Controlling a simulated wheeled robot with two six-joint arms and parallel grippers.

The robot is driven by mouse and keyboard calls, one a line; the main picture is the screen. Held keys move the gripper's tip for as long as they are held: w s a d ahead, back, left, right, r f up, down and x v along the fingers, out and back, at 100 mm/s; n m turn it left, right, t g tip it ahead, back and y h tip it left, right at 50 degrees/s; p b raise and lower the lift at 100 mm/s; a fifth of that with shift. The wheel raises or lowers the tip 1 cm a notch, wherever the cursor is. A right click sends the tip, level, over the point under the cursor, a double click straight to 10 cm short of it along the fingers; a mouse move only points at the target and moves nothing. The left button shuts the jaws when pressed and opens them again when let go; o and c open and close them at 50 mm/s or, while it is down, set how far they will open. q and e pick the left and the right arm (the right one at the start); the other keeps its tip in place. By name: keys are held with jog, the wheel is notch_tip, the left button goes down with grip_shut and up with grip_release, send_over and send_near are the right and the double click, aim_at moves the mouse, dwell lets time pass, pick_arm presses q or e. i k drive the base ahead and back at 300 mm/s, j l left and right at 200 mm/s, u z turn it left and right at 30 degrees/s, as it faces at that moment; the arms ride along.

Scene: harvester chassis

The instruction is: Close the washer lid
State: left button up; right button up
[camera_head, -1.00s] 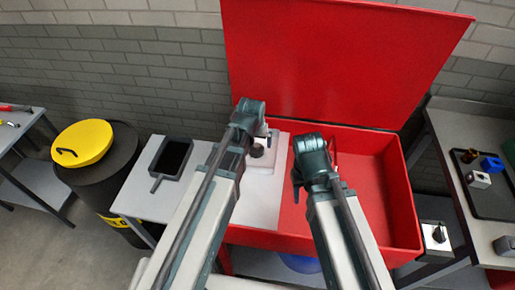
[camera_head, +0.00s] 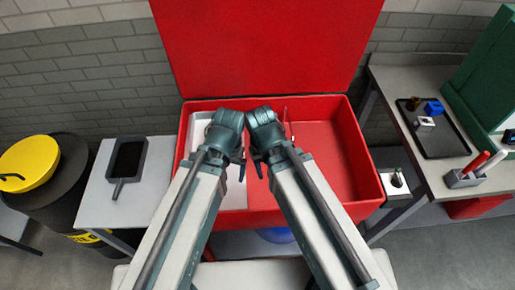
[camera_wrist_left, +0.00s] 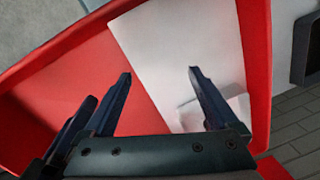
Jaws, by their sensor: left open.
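The washer is a red open basin (camera_head: 330,160) in the middle of the head view. Its red lid (camera_head: 265,50) stands open, raised at the back edge and leaning upright near the wall. My left gripper (camera_head: 241,168) is over the basin, mostly hidden by its wrist. In the left wrist view the left gripper (camera_wrist_left: 160,78) has its two fingers apart with nothing between them, above the basin's red and white inside. My right gripper (camera_head: 259,167) is close beside it over the basin; its fingers are too hidden to tell their state.
A white panel (camera_head: 200,130) covers the basin's left part. A small table with a dark pan (camera_head: 128,160) and a yellow-lidded black bin (camera_head: 70,185) stand to the left. A workbench with a dark tray (camera_head: 440,135) is on the right, close to the basin.

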aim_at(214, 48)
jog(key=k+l+u, duration=0.15)
jog(key=l, duration=0.25)
jog(key=l+u, duration=0.2)
jog(key=l, duration=0.25)
jog(key=k+l+u, duration=0.15)
jog(key=l, duration=0.25)
jog(key=k+l+u, duration=0.15)
jog(key=l, duration=0.25)
jog(key=k+l+u, duration=0.2)
jog(key=l, duration=0.15)
jog(key=k+l+u, duration=0.15)
jog(key=l, duration=0.2)
jog(key=j+z, duration=0.35)
jog(key=j, duration=0.35)
jog(key=j+z, duration=0.3)
jog(key=j, duration=0.4)
jog(key=k+j+z, duration=0.1)
jog(key=j+z, duration=0.25)
jog(key=j, duration=0.3)
